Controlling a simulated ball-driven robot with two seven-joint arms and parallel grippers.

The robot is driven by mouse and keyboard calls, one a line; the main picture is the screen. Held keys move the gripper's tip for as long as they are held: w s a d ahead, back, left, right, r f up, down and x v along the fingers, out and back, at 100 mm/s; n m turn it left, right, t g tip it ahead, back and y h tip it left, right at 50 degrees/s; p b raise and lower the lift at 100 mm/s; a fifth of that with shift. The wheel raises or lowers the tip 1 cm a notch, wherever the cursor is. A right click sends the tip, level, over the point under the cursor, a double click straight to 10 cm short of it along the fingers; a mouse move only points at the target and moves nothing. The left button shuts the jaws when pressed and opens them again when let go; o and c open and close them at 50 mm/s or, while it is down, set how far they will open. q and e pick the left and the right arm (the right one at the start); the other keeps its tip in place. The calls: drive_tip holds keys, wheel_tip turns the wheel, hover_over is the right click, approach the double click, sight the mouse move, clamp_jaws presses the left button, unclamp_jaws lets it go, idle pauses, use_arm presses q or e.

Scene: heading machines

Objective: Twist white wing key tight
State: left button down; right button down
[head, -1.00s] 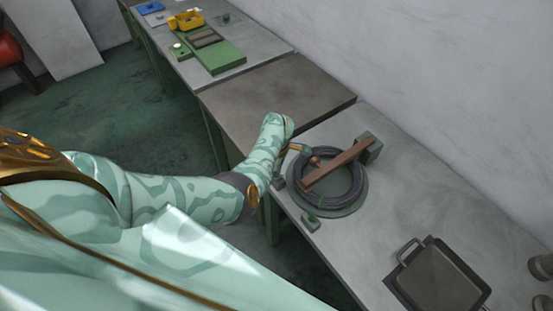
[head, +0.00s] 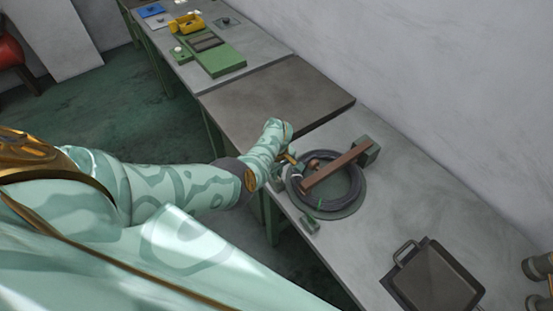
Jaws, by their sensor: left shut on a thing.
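My left gripper (head: 288,160) reaches in from the left to the near left edge of a dark ring (head: 352,193) on the grey bench. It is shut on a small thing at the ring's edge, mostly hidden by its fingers. A small pale bit (head: 296,172) shows just below the fingers; it appears to be the white wing key, but its wings and their angle cannot be made out. A brown bar (head: 336,166) lies across the ring, running to a green block (head: 367,150). My right gripper is not in view.
A dark square pan (head: 435,279) with a handle lies at the near right of the bench. Grey cylinders (head: 537,268) stand at the right edge. Farther back are a bare brown tabletop (head: 275,95) and a green machine (head: 222,60) with a yellow part (head: 187,23).

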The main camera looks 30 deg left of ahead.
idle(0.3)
use_arm(q)
drive_tip(key=c, duration=1.6)
unclamp_jaws()
wheel_tip(320, 180, up, 8)
drive_tip(key=p, duration=0.5)
drive_tip(key=shift+r, duration=0.15)
wheel_tip(320, 180, up, 8)
drive_tip(key=p, duration=0.2)
drive_tip(key=shift+p, duration=0.4)
